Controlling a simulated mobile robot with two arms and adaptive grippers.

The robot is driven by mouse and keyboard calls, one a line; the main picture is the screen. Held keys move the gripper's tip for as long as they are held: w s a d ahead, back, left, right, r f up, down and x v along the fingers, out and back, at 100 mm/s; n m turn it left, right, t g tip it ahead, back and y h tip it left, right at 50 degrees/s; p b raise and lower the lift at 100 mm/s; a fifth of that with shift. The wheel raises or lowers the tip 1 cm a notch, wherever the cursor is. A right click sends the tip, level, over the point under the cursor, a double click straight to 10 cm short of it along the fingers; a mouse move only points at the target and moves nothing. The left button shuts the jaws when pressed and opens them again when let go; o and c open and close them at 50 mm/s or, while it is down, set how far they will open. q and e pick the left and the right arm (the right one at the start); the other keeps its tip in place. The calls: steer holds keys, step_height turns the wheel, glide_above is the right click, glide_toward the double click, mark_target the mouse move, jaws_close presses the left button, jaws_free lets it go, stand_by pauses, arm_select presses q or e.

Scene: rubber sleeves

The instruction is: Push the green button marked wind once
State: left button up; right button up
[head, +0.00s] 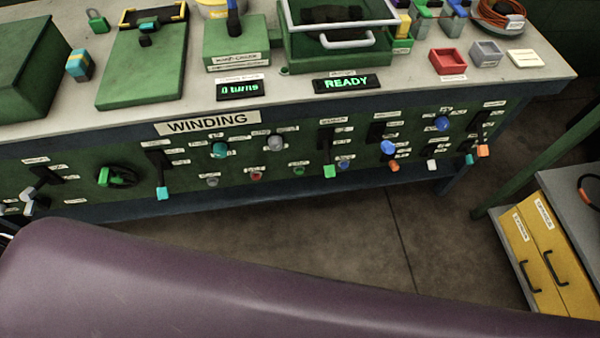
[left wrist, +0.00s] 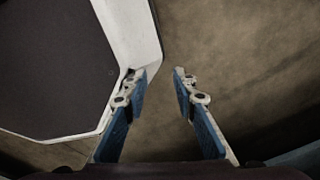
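The green front panel (head: 108,199) under the bench top carries the sign WINDING (head: 207,123). Neither gripper shows in the head view, and the panel is out of the left wrist view.
Displays on the bench top (head: 190,92) read 0 turns (head: 240,89) and READY (head: 344,83). Levers stand out from the panel, including a green-tipped one (head: 330,171) near the green button. A yellow drawer cabinet (head: 545,255) stands at right. Floor (head: 400,225) is clear before the bench.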

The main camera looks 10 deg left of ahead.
arm_select(q)
jaws_close()
stand_by(1.1)
